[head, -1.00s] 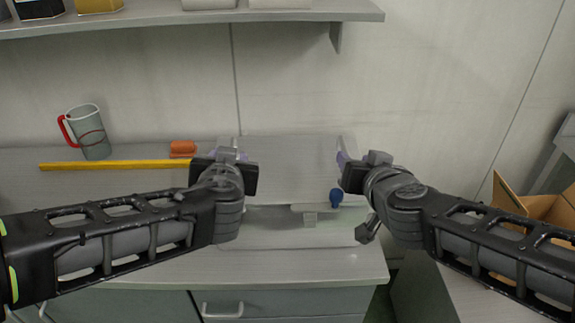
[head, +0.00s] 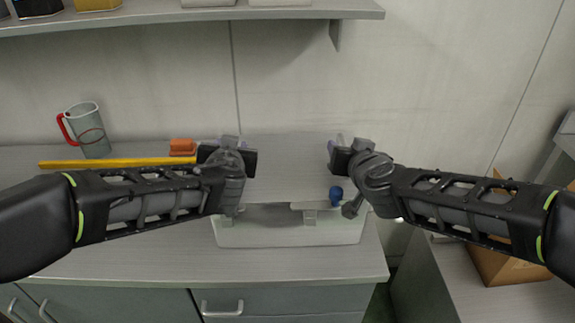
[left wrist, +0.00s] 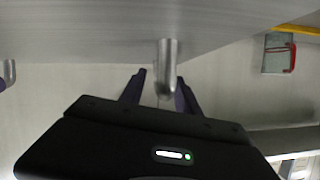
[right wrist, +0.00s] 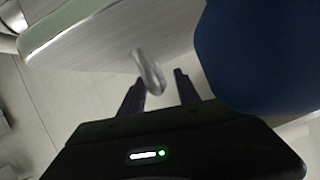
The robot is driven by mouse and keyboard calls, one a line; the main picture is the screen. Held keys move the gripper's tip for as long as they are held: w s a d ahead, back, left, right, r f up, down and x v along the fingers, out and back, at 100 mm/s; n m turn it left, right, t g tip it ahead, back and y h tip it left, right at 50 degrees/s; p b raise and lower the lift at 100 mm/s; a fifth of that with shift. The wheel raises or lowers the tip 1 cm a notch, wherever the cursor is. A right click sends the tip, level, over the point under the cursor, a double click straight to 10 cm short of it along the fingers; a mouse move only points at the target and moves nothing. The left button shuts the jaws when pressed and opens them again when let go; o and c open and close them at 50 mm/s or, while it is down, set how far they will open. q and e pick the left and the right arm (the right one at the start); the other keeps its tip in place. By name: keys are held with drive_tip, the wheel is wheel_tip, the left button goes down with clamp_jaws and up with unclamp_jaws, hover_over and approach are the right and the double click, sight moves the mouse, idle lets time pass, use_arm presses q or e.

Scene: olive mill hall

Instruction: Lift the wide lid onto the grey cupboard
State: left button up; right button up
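My left gripper (head: 231,143) is at the left handle, with fingers apart on either side. My right gripper (head: 338,143) is at the right handle, also with fingers apart. A grey-topped unit (head: 455,285) stands right of the counter; I cannot tell whether it is the grey cupboard.
A pale box-like front (head: 290,233) lies below the panel. A mug (head: 88,130), yellow bar (head: 110,163) and orange block (head: 182,146) stand left. A cardboard box (head: 510,265) is right; a shelf (head: 250,14) hangs above.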

use_arm(q)
clamp_jaws()
use_arm(e)
clamp_jaws()
use_arm(q)
drive_tip(key=shift+r, duration=0.1)
use_arm(e)
drive_tip(key=shift+r, duration=0.1)
idle(0.9)
